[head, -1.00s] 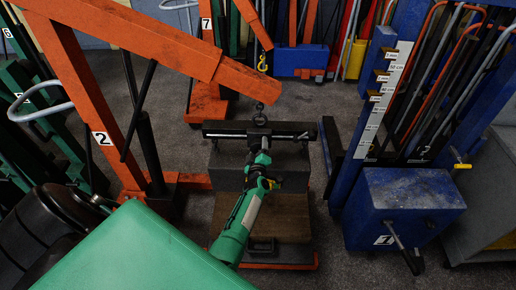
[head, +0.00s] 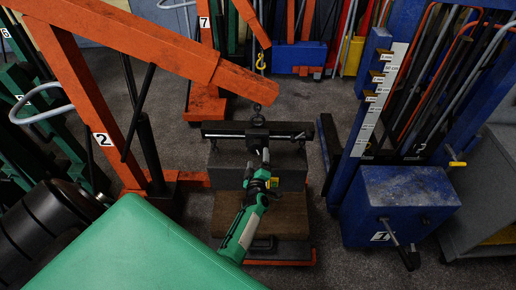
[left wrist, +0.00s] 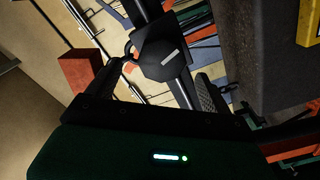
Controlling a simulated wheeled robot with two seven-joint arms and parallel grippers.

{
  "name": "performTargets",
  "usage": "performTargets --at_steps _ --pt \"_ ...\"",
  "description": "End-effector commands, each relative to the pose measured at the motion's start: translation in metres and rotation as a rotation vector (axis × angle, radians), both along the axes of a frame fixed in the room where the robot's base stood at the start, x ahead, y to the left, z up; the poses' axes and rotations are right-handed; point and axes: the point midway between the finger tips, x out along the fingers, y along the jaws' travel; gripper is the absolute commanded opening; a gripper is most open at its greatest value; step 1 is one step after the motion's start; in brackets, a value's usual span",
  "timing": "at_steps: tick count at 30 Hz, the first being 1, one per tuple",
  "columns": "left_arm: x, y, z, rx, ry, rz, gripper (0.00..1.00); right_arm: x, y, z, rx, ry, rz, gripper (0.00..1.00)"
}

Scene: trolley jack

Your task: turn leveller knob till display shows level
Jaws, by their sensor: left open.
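The load leveller (head: 225,130), a black bar, hangs from the orange crane's chain over a grey block (head: 230,170). My left gripper (head: 261,152) is at the middle of the bar, on its near side. In the left wrist view, its two dark fingers (left wrist: 160,92) stand apart. A black faceted body with a white mark (left wrist: 165,52), on a shiny rod, shows beyond and between them, with no clear contact. I cannot tell whether this is the knob. A yellow-edged part (left wrist: 310,24) on the block is cut off at upper right; no display reading is legible. My right gripper is out of view.
The orange crane (head: 200,55) marked 2 reaches in from the left. A blue lift (head: 400,200) with a crank stands close on the right. A green surface (head: 130,245) fills the lower left. Some floor is bare between the block and the blue lift.

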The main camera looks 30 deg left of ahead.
Motion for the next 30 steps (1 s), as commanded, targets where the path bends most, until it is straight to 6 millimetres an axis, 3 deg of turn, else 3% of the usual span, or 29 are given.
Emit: performTargets --at_steps 1,6,12,30 --pt "-0.011 -0.008 0.003 -0.001 0.004 -0.002 0.84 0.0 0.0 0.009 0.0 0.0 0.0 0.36" --pt "-0.039 -0.026 0.003 -0.003 0.002 -0.003 0.84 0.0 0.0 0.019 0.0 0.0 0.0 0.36" --pt "-0.057 -0.037 0.001 0.0 0.001 -0.003 0.84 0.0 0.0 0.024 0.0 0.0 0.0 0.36" --pt "-0.06 -0.04 -0.001 0.0 0.001 -0.003 0.84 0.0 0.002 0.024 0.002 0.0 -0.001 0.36"
